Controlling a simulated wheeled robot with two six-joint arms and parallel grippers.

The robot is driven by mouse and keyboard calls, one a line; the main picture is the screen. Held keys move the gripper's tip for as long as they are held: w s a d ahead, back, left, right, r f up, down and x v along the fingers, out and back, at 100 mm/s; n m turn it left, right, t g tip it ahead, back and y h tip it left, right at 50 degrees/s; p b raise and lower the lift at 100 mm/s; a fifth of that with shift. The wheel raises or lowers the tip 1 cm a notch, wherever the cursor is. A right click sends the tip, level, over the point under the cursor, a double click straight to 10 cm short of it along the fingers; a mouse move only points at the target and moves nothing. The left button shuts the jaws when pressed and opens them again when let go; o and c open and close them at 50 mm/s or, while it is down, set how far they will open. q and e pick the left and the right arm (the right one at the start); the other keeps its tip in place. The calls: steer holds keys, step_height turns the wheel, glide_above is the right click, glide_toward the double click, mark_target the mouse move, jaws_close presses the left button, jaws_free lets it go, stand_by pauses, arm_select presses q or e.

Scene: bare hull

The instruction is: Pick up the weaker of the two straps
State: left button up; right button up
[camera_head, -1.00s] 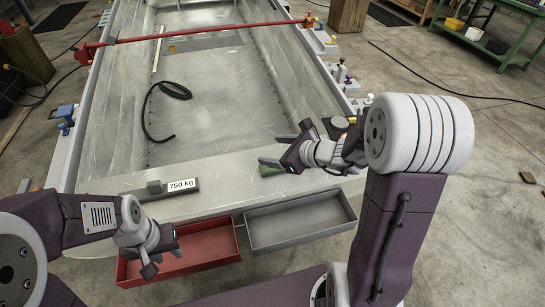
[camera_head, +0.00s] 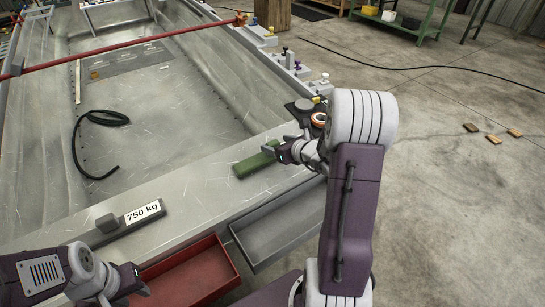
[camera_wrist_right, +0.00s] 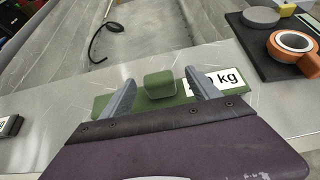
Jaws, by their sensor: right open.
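A dark grey strap (camera_head: 125,224) with a raised block and a white label reading "750 kg" lies on the near hull ledge. Its end shows at the left edge of the right wrist view (camera_wrist_right: 9,127). A green strap (camera_head: 252,167) lies on the same ledge to its right. In the right wrist view the green strap (camera_wrist_right: 103,104) has a raised block and a label ending in "kg"; my finger hides its number. My right gripper (camera_wrist_right: 163,82) is open, its fingers either side of the block. My left gripper (camera_head: 127,285) is by the red tray; its jaws are unclear.
A red tray (camera_head: 222,262) and a grey tray (camera_head: 240,247) hang at the ledge's near side. A black hose (camera_head: 80,150) lies inside the hull. An orange ring (camera_wrist_right: 292,41) sits on a dark pad right of the green strap. A red bar (camera_head: 120,49) crosses the hull.

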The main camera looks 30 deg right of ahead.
mark_target(269, 142)
steer(key=b+x, duration=0.1)
steer(key=x, duration=0.5)
steer(key=shift+a, duration=0.15)
steer(key=shift+s+r, duration=0.1)
jaws_close()
